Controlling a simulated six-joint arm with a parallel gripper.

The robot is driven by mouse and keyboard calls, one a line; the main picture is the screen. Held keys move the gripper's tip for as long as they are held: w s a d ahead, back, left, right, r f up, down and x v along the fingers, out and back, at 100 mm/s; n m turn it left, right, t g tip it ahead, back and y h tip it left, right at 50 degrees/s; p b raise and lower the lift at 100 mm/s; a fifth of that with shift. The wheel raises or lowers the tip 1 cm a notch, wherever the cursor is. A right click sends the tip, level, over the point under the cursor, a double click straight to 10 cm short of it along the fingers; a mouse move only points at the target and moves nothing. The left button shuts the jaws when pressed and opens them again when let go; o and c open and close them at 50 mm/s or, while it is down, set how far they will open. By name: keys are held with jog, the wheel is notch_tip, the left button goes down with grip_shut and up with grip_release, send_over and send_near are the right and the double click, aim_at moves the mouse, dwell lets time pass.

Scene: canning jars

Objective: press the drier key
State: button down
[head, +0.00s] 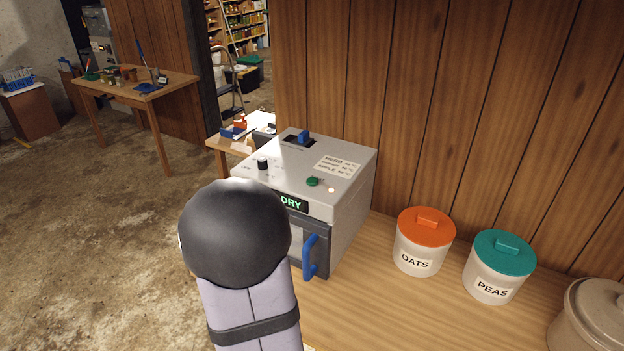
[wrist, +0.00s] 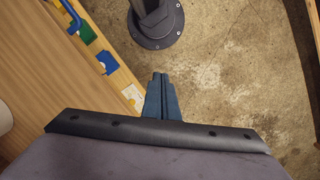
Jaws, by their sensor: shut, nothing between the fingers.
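The drier (head: 352,205) is a pale grey box on the wooden bench, in the head view. On its top are a green key (head: 313,181), a small glowing lamp (head: 331,190) beside it, a black knob (head: 262,163) and a blue lever (head: 303,137). Its front has a lit display reading DRY (head: 292,202) and a blue door handle (head: 310,257). My gripper (wrist: 160,75) is shut and empty in the wrist view, over the concrete floor beside the bench edge. In the head view my arm covers part of the drier's front, and the gripper does not show.
An orange-lidded OATS tub (head: 421,251), a teal-lidded PEAS tub (head: 494,275) and a beige crock (head: 592,318) stand right of the drier. A panelled wall (head: 450,100) rises behind. The bench (wrist: 40,80) has coloured tags along its edge. Concrete floor lies open left.

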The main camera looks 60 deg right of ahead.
jog(key=w+d+r+m+t+h+p, duration=0.1)
jog(key=d+r, duration=0.3)
jog(key=d, duration=0.8)
jog(key=w+d+r+m+t+h+p, duration=0.2)
jog(key=w+d+r+m, duration=0.2)
jog(key=d, duration=0.9)
jog(key=w+d+r+m+t+h+p, duration=0.1)
jog(key=d+r, duration=0.5)
jog(key=d, duration=0.6)
jog(key=shift+w+d+r+m+t+h+p, duration=0.15)
jog(key=shift+w+m+t+h+p, duration=0.15)
jog(key=shift+w+m, duration=0.25)
jog(key=shift+w+r+m+t+h+p, duration=0.1)
jog(key=shift+w+m+h+p, duration=0.1)
jog(key=shift+w+m+h, duration=0.35)
notch_tip(320, 180, up, 10)
jog(key=m+t+h, duration=0.2)
jog(key=m+h, duration=0.1)
send_over(313, 183)
jog(key=shift+w+r, duration=0.1)
notch_tip(313, 183, down, 9)
jog(key=b, duration=0.7)
